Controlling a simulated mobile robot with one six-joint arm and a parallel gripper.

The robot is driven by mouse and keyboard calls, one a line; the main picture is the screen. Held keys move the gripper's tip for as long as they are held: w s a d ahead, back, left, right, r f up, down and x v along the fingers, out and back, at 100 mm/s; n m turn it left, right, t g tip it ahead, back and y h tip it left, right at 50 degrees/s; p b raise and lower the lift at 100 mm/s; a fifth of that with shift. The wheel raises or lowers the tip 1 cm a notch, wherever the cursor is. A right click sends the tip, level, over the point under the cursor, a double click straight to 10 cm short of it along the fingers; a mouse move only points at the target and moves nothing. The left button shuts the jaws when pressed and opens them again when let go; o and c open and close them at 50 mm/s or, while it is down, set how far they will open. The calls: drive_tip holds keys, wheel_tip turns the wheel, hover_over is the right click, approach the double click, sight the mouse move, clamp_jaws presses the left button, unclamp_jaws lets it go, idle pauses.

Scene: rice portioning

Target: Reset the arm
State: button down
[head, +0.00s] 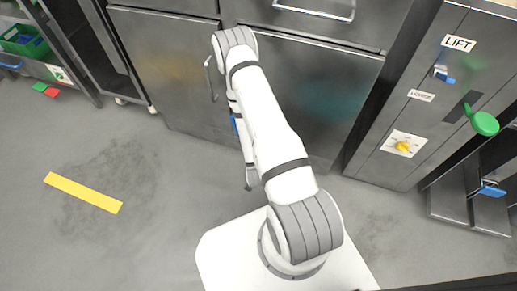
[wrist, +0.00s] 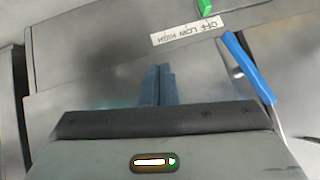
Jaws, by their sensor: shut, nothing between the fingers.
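My arm reaches up through the middle of the head view, then folds back down behind its own white link. My gripper (wrist: 160,72) shows in the wrist view with its two blue-grey fingers together and nothing between them. In the head view the gripper is mostly hidden by the arm, and its fingers cannot be made out.
Steel cabinets (head: 315,95) stand ahead. A right-hand panel marked LIFT (head: 459,43) has a green knob (head: 485,123) and yellow dial (head: 403,147). The wrist view shows a blue handle (wrist: 249,67) and an OFF LOW HIGH label (wrist: 187,30). Floor at left is clear around a yellow strip (head: 83,193).

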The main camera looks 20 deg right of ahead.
idle(0.6)
drive_tip(key=w+a+r+n+g+y+p, duration=0.15)
drive_tip(key=r+p, duration=0.45)
drive_tip(key=r, duration=0.8)
drive_tip(key=w+a+r+n+y+p, duration=0.1)
drive_tip(key=w+a+r+p, duration=0.35)
drive_tip(key=r, duration=0.95)
drive_tip(key=w+a+r+n+g+y+p, duration=0.1)
drive_tip(key=r+n+y+p, duration=0.1)
drive_tip(key=r+p, duration=0.8)
drive_tip(key=s+r+n+g+p, duration=0.1)
drive_tip(key=s+r+p, duration=0.2)
drive_tip(key=r, duration=0.9)
drive_tip(key=s+a+r+n+p, duration=0.1)
drive_tip(key=s+r+p, duration=0.3)
drive_tip(key=s+r, duration=0.5)
drive_tip(key=s+a+r+n+g+p, duration=0.1)
drive_tip(key=s+r+n+p, duration=0.2)
drive_tip(key=r, duration=1.4)
drive_tip(key=s+p, duration=0.1)
drive_tip(key=s, duration=0.2)
drive_tip(key=shift+s+a+r+g, duration=0.25)
drive_tip(key=shift+s+g, duration=0.1)
drive_tip(key=shift+s, duration=0.05)
